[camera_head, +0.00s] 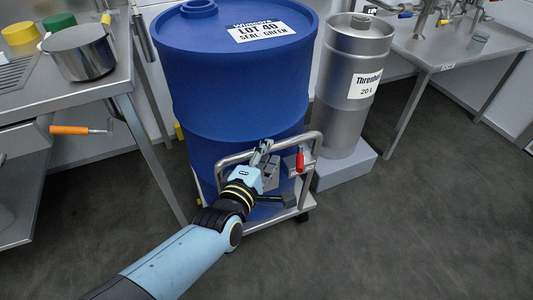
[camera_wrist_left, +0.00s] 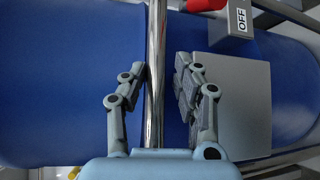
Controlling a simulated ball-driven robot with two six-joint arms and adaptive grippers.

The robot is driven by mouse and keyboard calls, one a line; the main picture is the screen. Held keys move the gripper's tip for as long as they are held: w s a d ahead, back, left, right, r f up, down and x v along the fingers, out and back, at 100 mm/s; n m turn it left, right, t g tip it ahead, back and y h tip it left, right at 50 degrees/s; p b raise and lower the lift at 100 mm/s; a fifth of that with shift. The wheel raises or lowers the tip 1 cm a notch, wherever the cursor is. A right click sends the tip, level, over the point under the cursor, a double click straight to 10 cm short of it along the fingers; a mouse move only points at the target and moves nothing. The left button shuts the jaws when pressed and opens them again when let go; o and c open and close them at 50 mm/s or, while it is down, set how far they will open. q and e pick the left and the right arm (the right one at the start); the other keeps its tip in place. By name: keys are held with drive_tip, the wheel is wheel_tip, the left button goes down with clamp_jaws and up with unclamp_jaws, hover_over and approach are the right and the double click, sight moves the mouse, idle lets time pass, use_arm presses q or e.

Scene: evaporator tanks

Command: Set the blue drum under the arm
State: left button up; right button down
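The large blue drum (camera_head: 225,90) stands upright on a low wheeled trolley (camera_head: 262,221) in the middle of the head view. Its label reads LOT 40, SEAL: GREEN. The trolley has a metal handle bar (camera_head: 236,156) in front of the drum. My left gripper (camera_head: 264,160) is at this handle. In the left wrist view, its fingers (camera_wrist_left: 160,85) stand on either side of the chrome bar (camera_wrist_left: 155,60). The left finger is close to the bar, and a gap shows on the right. The drum's blue side (camera_wrist_left: 60,80) fills the background. My right gripper is out of view.
A red-handled lever (camera_head: 300,160) sits by the trolley handle. A steel keg (camera_head: 350,85) stands on a grey block (camera_head: 345,167) right of the drum. A bench with a pot (camera_head: 80,52) and an orange-handled crank (camera_head: 70,130) is at left. Floor at right front is clear.

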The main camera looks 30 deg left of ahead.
use_arm(q)
drive_tip(key=s+r, duration=0.1)
drive_tip(key=s, duration=1)
drive_tip(key=shift+s+d+r, duration=0.35)
drive_tip(key=shift+s+d, duration=0.05)
